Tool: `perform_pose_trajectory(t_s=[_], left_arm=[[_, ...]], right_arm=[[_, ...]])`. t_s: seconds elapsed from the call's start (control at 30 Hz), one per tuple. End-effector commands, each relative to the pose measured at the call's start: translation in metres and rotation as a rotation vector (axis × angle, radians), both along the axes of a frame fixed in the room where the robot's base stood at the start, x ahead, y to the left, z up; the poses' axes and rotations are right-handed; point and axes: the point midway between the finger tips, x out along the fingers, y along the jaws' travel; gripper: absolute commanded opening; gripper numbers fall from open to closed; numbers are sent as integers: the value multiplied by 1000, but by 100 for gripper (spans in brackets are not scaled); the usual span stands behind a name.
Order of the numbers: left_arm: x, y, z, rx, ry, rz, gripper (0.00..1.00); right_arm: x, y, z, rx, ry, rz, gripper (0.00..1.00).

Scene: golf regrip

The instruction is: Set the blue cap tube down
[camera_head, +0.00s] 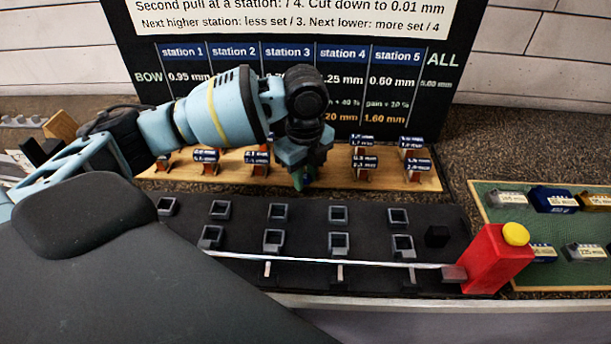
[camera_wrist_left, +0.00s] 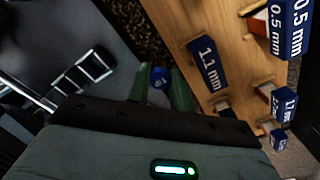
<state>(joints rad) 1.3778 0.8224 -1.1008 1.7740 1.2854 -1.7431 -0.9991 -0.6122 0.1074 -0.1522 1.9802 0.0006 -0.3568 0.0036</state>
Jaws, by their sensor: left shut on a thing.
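My left gripper (camera_head: 303,182) hangs fingers-down near the back edge of the black rack (camera_head: 375,222), in front of the wooden board. In the left wrist view my left gripper (camera_wrist_left: 160,88) has its green fingers on either side of a small tube with a blue cap (camera_wrist_left: 158,77). The gripper is shut on this blue cap tube. In the head view the tube is hardly visible between the fingers. The rack has two rows of square grey sockets, which look empty. My right gripper is not in view.
A wooden board (camera_head: 385,180) with small blue-labelled stands lies behind the rack. A red block with a yellow button (camera_head: 515,234) stands at the rack's right end, with a thin pale rod along the front. A green tray (camera_head: 490,215) with labelled blocks is at right.

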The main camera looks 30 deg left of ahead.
Motion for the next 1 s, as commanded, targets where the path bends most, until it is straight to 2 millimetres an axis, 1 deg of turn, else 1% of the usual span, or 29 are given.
perform_pose_trajectory(t_s=[0.03, 0.1, 0.37, 0.5, 0.53, 0.67, 1.0], left_arm=[[0, 0, -5, 0, 1, 0, 0], [0, 0, -7, 0, 0, 0, 0], [0, 0, -7, 0, -1, 0, 0], [0, 0, -10, -1, -2, 0, 0], [0, 0, -9, -1, -2, 0, 25], [0, 0, -9, 0, -1, -1, 42], [0, 0, -7, 0, -1, -1, 43]], right_arm=[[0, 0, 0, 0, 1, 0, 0], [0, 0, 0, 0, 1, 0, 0], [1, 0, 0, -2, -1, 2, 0], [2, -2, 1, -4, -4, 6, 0], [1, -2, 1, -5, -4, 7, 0], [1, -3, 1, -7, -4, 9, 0], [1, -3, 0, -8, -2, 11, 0]])
